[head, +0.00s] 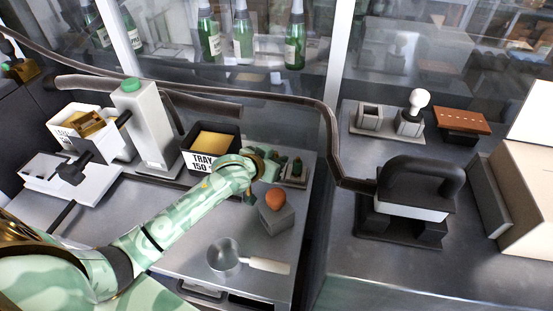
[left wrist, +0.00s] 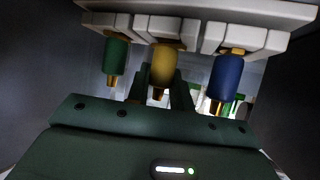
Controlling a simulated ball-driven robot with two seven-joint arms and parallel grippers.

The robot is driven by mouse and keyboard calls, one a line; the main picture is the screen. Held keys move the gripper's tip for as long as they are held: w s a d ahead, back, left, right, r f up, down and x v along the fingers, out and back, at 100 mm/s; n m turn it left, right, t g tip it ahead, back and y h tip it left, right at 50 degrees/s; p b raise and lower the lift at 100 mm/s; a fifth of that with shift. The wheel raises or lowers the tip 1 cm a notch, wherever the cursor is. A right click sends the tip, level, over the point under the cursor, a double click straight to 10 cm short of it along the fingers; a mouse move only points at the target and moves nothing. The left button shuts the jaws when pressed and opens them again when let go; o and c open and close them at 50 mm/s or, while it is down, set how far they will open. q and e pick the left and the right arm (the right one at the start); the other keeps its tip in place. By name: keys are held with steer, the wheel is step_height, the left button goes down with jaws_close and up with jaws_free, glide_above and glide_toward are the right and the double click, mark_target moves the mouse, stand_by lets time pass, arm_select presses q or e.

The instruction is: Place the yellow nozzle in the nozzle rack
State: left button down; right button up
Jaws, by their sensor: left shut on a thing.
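In the left wrist view, the nozzle rack (left wrist: 205,40) is a pale comb-like holder across the top. The yellow nozzle (left wrist: 163,66) is upright with its brass tip down, between the green nozzle (left wrist: 116,58) and the blue nozzle (left wrist: 226,78). Its top is at the rack's middle slot; I cannot tell how firmly it sits there. My left gripper (left wrist: 162,84) is shut on the yellow nozzle. In the head view, my left gripper (head: 264,168) is at the back of the bench, and it hides the yellow nozzle. My right gripper is not in view.
A black tray (head: 199,160) with a "TRAY 150" label stands just left of my gripper. A grey block (head: 277,219) with an orange knob (head: 275,199) and a ladle (head: 226,256) are nearer the front. A dark hose (head: 333,140) runs behind and right.

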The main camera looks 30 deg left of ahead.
arm_select(q)
steer(key=c, duration=1.2)
jaws_free()
steer(key=shift+f, duration=0.1)
steer(key=shift+c, duration=0.2)
steer(key=shift+s+r, duration=0.15)
steer(key=shift+r, duration=0.1)
steer(key=p+v, duration=0.4)
steer(key=v, duration=0.7)
steer(key=shift+s, duration=0.35)
steer(key=shift+a+r, duration=0.1)
